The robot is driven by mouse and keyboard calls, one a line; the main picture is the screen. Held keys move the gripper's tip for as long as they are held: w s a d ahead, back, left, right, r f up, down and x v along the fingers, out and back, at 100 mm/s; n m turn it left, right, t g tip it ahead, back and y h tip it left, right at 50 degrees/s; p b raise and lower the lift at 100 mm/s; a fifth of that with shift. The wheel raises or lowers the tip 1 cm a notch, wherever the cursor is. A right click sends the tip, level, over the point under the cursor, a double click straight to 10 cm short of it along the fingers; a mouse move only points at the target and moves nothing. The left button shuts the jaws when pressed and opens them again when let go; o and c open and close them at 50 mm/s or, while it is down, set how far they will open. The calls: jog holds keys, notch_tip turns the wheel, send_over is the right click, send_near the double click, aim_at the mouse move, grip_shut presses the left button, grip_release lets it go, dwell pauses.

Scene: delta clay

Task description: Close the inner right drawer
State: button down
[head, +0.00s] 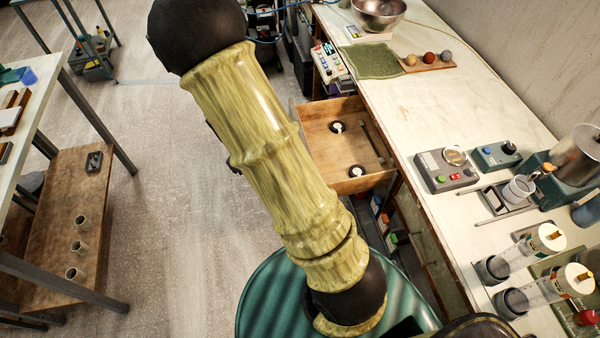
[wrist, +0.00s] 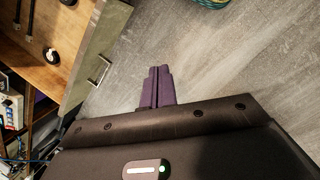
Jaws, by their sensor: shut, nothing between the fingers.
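A wooden drawer (head: 338,150) stands pulled out from the long bench in the head view, its inside showing. In the wrist view, its pale front panel (wrist: 105,40) with a metal handle (wrist: 98,70) is at the upper left. My gripper (wrist: 158,70) has purple fingers that are together with nothing between them. It is in front of the drawer's outer face, and the fingertips look apart from the panel and handle. In the head view my arm crosses in front of part of the drawer's left side, and my gripper is out of the picture.
Two round black-and-white items (head: 356,170) and a dark rod (head: 371,141) lie in the drawer. The bench top (head: 425,95) carries devices and clear cylinders. A table with a lower wooden shelf (head: 110,205) stands at the left. The floor (head: 165,180) between is clear.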

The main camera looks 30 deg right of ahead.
jog(key=w+d+f+n+g+h+p, duration=0.1)
jog(key=w+d+f+n+h+p, duration=0.1)
jog(key=w+f+n+h, duration=0.3)
notch_tip(320, 180, down, 4)
jog(key=n+h, duration=0.1)
jog(key=n, duration=0.2)
jog(key=shift+w+d, duration=0.25)
jog(key=shift+d, duration=0.05)
jog(key=d+r+p+x, duration=0.2)
jog(key=p+x, duration=0.3)
jog(key=x, duration=0.7)
jog(key=shift+s+d+f, duration=0.25)
jog(key=shift+s+f, duration=0.05)
jog(key=shift+s, duration=0.1)
jog(key=shift+w, duration=0.1)
